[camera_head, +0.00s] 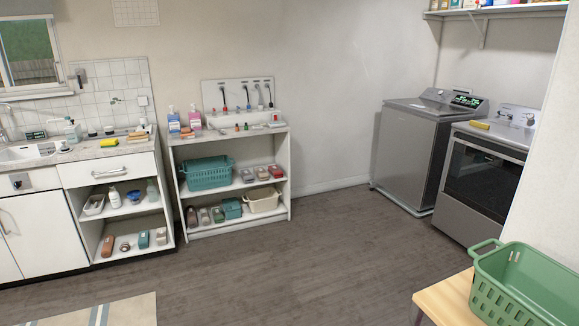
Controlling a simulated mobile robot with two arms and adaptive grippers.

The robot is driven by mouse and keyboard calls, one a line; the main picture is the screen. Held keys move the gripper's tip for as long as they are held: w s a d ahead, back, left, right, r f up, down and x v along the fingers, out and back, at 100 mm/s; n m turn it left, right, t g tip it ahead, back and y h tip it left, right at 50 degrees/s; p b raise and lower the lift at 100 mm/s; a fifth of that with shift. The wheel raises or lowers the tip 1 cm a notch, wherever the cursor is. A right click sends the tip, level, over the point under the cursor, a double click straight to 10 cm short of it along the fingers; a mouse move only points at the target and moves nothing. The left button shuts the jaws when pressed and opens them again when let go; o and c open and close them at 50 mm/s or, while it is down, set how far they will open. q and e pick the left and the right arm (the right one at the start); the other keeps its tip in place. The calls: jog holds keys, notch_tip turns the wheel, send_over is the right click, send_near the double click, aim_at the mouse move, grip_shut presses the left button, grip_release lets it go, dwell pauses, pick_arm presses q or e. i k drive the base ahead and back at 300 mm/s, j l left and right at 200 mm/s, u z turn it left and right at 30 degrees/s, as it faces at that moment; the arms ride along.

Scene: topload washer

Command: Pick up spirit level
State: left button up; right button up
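No object is clear enough for me to name it as the spirit level with certainty. A small yellow bar-shaped item (480,125) lies on the top front edge of the right-hand grey appliance, and it may be the spirit level. Another small yellow item (109,143) lies on the left counter near its front edge; its kind is too small to tell. Neither of my grippers shows in the head view.
A topload washer (405,150) stands left of the dark-windowed appliance (484,180) by the right wall. A green basket (520,290) sits on a wooden table (446,303) at lower right. Open shelves (238,190) line the back wall. The middle floor (300,255) is clear.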

aim_at(472, 122)
jog(key=i+j+u, duration=0.15)
jog(key=i, duration=0.8)
jog(key=i+j+u, duration=0.15)
jog(key=i, duration=0.8)
jog(key=i+l+z, duration=0.15)
jog(key=i+z, duration=0.45)
jog(key=z, duration=0.25)
jog(key=i+z, duration=0.4)
jog(key=i+j+z, duration=0.15)
jog(key=z, duration=0.25)
jog(key=i+l+z, duration=0.15)
jog(key=i+z, duration=0.15)
jog(key=i, duration=0.4)
jog(key=i+z, duration=0.35)
jog(key=i, duration=0.8)
jog(key=z, duration=0.45)
jog(key=i+j+z, duration=0.25)
jog(key=j+z, duration=0.25)
jog(key=j, duration=0.25)
jog(key=i+j+z, duration=0.25)
jog(key=j, duration=0.2)
jog(key=j+z, duration=0.25)
jog(key=j, duration=0.15)
